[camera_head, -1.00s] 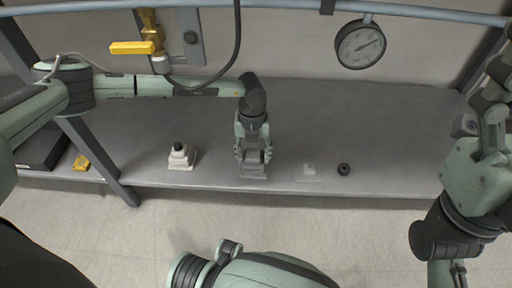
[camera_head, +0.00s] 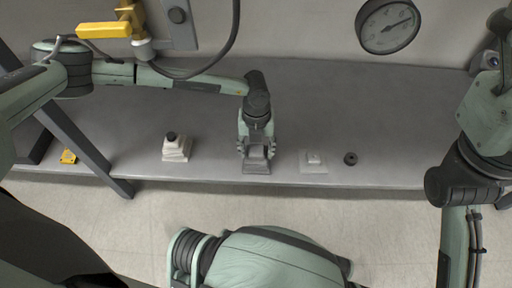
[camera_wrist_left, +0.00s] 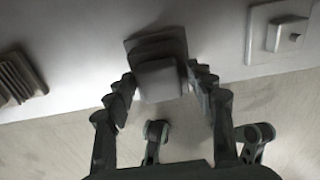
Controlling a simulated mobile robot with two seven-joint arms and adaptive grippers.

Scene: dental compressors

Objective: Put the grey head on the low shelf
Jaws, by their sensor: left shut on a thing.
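The grey head (camera_head: 256,165), a dark stepped block, is between the fingers of my left gripper (camera_head: 257,148), near the front edge of the grey shelf (camera_head: 230,115). In the left wrist view the grey head (camera_wrist_left: 160,80) shows between the two fingers of my left gripper (camera_wrist_left: 160,90), which is shut on it. The head looks upright and at or just above the shelf surface; I cannot tell if it touches. My right arm stands at the right edge, with its gripper out of view.
A white stepped block with a black knob (camera_head: 176,150) stands left of the gripper. A white plate with a small block (camera_head: 313,161) and a black ring (camera_head: 350,158) lie to the right. A gauge (camera_head: 388,26) and a yellow-handled valve (camera_head: 104,30) are above. The shelf's back is clear.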

